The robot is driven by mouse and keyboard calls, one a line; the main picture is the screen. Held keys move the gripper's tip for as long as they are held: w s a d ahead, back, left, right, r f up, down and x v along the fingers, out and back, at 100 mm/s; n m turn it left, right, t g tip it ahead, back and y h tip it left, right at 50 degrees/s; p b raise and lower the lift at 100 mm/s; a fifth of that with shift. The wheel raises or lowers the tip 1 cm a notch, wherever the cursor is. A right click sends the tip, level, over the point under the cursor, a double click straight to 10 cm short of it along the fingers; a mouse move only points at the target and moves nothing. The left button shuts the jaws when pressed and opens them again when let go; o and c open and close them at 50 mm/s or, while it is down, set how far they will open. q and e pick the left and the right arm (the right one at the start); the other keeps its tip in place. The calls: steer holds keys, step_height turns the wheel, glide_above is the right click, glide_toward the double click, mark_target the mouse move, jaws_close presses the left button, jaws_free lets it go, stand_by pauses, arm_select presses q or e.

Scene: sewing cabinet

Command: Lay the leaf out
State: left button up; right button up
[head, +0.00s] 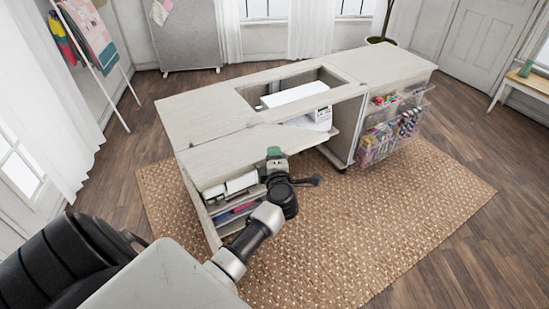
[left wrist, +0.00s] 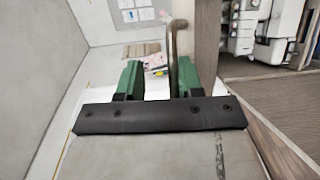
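The sewing cabinet has a pale wood top (head: 355,66). A pale panel that looks like the leaf (head: 225,155) lies nearly level along its front left, above open shelves; I cannot tell its hinge line for sure. My left gripper (head: 275,153) is at the front edge of this panel. In the left wrist view the green fingers (left wrist: 160,80) stand apart. A bent metal bar, perhaps a handle (left wrist: 176,55), rises between them, close to the right finger. I cannot tell whether it touches. My right gripper is not in view.
A white machine (head: 295,93) sits in the top's opening. Shelves with boxes (head: 235,185) are under the front panel. Clear bins of thread (head: 390,125) hang at the right end. The woven rug (head: 420,215) in front right is clear. A rack (head: 95,55) stands at back left.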

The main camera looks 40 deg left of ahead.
arm_select(q)
steer(key=shift+s+d, duration=0.1)
steer(key=shift+s, duration=0.05)
steer(key=b+v, duration=0.1)
steer(key=v, duration=0.9)
steer(key=shift+b, duration=0.4)
steer(key=shift+s+d, duration=0.1)
steer(key=shift+r, duration=0.1)
